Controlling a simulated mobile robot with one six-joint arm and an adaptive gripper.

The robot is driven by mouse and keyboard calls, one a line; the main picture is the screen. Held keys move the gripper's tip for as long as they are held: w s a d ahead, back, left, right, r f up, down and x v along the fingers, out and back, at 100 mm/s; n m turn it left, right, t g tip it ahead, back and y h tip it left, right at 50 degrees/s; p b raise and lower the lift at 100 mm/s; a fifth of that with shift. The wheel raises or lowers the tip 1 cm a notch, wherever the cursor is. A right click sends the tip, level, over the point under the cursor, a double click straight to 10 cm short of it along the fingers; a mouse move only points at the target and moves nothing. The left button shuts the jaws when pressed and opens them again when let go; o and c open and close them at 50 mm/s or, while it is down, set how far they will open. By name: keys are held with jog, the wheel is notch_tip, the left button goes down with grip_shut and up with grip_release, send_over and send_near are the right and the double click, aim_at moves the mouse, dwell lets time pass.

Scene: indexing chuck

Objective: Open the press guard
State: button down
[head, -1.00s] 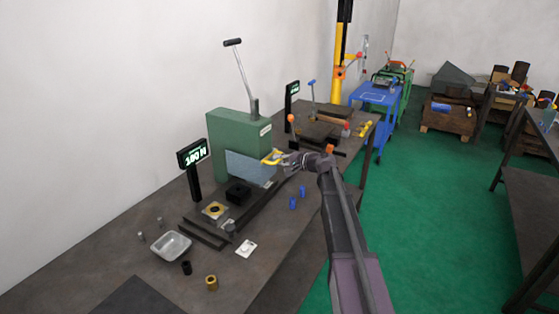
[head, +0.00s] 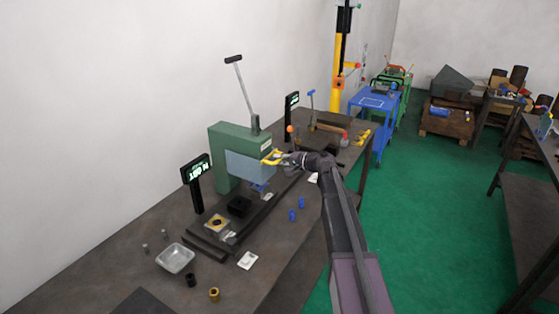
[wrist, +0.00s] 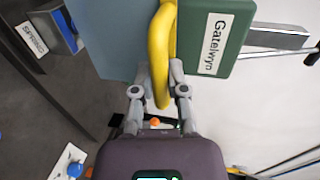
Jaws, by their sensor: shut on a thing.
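The green press (head: 228,143) stands on the dark bench with its lever (head: 243,90) up. Its see-through blue guard (head: 246,167) covers the upper part of the opening, and space shows beneath its lower edge. The guard also shows at the top of the wrist view (wrist: 112,35). A yellow handle (head: 269,157) is at the guard's right edge. My gripper (head: 280,160) is shut on this handle; in the wrist view the fingers lie on both sides of the yellow bar (wrist: 158,55). The black block (head: 239,206) below the guard is in plain view.
A metal tray (head: 175,259), a brass ring (head: 214,295) and a black ring (head: 191,280) lie at the near left. Two blue pieces (head: 296,209) lie right of the press. A display on a post (head: 197,170) stands left.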

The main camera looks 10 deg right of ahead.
jog(key=shift+r, duration=0.4)
jog(key=c, duration=0.6)
grip_release()
jog(key=shift+f, duration=0.1)
jog(key=shift+c, duration=0.2)
jog(key=shift+f, duration=0.15)
